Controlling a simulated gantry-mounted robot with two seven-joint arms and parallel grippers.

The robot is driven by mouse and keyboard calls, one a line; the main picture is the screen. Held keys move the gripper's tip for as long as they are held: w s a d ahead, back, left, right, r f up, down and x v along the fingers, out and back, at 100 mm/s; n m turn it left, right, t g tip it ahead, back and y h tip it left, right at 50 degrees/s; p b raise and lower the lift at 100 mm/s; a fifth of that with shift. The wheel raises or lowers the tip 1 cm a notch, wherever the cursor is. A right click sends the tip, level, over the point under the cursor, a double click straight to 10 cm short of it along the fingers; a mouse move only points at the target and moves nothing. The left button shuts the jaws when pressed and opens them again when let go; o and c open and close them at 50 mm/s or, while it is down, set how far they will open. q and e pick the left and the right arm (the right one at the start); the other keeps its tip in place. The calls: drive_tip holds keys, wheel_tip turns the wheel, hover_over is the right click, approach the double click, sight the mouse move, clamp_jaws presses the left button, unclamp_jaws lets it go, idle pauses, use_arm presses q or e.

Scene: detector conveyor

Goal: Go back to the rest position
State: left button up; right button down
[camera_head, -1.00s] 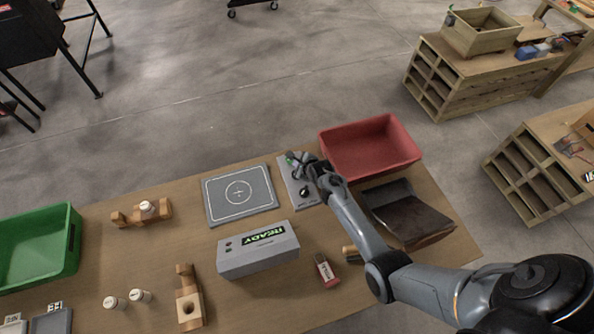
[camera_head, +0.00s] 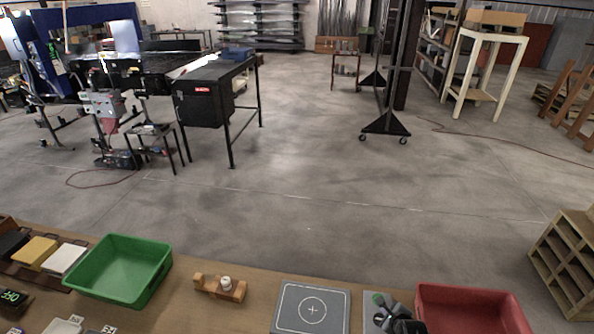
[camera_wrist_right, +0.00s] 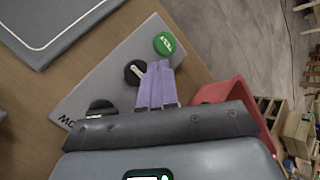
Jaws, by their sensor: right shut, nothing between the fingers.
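My right gripper (camera_head: 388,312) is at the bottom edge of the head view, over the grey control panel (camera_head: 370,299). In the right wrist view its purple fingers (camera_wrist_right: 158,68) are shut with nothing between them. The fingertips appear just below the green button (camera_wrist_right: 164,43) and beside the black knob (camera_wrist_right: 134,72) on the panel. I cannot tell whether they touch the panel. Most of my right arm is out of the head view. My left gripper is not in view.
A red bin (camera_head: 470,290) stands right of the panel, close to my right gripper. Left of the panel lie a grey plate with a circle mark (camera_head: 290,322), a wooden holder (camera_head: 207,287) and a green bin (camera_head: 158,278). Open floor (camera_head: 300,190) lies beyond the table.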

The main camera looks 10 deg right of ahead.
drive_tip(key=s+a+r+n+g+p, duration=0.1)
drive_tip(key=s+a+r+n, duration=0.4)
drive_tip(key=s+n, duration=0.4)
drive_tip(key=s+a+r+n+g+y+p, duration=0.1)
drive_tip(key=s+a+r+n, duration=0.5)
drive_tip(key=s, duration=0.7)
drive_tip(key=s+a+r+n+g+p, duration=0.3)
drive_tip(key=s+a+r+n, duration=0.2)
drive_tip(key=s+r+n, duration=0.4)
drive_tip(key=s+n, duration=0.2)
drive_tip(key=n, duration=0.3)
drive_tip(key=shift+a+y, duration=0.3)
drive_tip(key=shift+a, duration=0.1)
drive_tip(key=shift+w+r, duration=0.1)
